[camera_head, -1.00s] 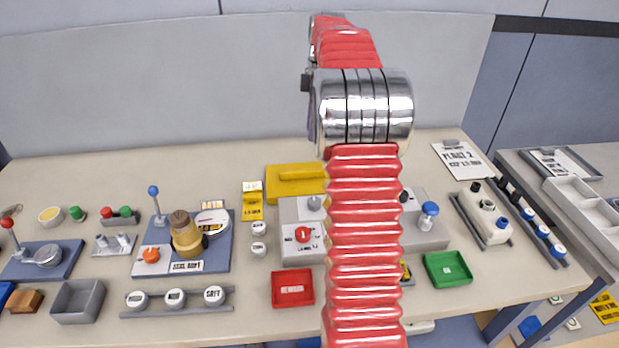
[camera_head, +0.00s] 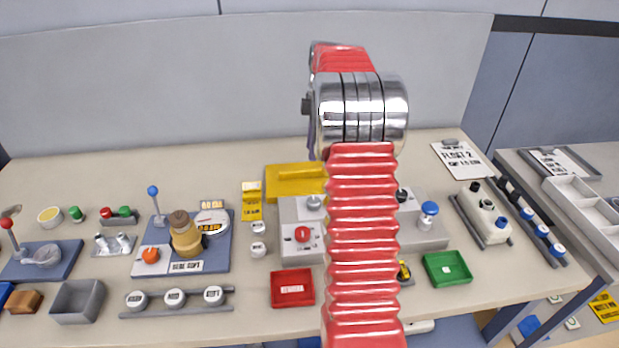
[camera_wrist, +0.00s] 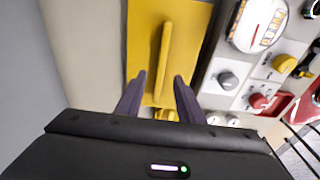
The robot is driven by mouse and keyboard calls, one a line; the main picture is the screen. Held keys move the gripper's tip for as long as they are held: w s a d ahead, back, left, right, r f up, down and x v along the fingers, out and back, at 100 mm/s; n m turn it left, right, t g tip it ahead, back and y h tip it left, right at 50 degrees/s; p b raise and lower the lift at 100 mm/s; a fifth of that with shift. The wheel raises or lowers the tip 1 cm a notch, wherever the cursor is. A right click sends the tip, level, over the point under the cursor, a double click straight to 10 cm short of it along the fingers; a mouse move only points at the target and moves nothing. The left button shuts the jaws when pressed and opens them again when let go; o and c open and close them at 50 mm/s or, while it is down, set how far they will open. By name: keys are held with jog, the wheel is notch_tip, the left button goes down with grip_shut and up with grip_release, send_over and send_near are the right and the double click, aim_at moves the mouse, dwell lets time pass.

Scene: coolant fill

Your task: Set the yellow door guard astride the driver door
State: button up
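A yellow plate with a raised yellow bar lies at the back of the bench, behind the grey console; it shows in the head view (camera_head: 290,186) and the wrist view (camera_wrist: 145,45). Beside its left end is a smaller yellow piece with dark lettering and a pale top (camera_head: 252,205). I cannot tell for certain which of these is the door guard and which the driver door. My gripper (camera_wrist: 158,82) is open and empty, its dark fingers apart over the plate's near end in the wrist view. A yellow piece (camera_wrist: 166,114) shows between the fingers, partly hidden. My arm hides the plate's right end.
The grey console (camera_head: 290,245) with a red knob (camera_head: 302,234) stands in front of the plate. Two white round pieces (camera_head: 258,249) lie left of it. A red tray (camera_head: 292,288) and a green tray (camera_head: 447,269) are near the front edge. The wall rises behind.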

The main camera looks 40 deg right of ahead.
aim_at(309, 169)
jog(key=shift+w+a+f, duration=0.1)
jog(key=shift+f, duration=1.05)
jog(key=shift+f, duration=0.1)
jog(key=shift+a+f, duration=0.2)
jog(key=shift+f, duration=1.05)
jog(key=shift+a+f, duration=0.2)
jog(key=shift+f, duration=1.05)
jog(key=shift+c, duration=0.3)
grip_shut()
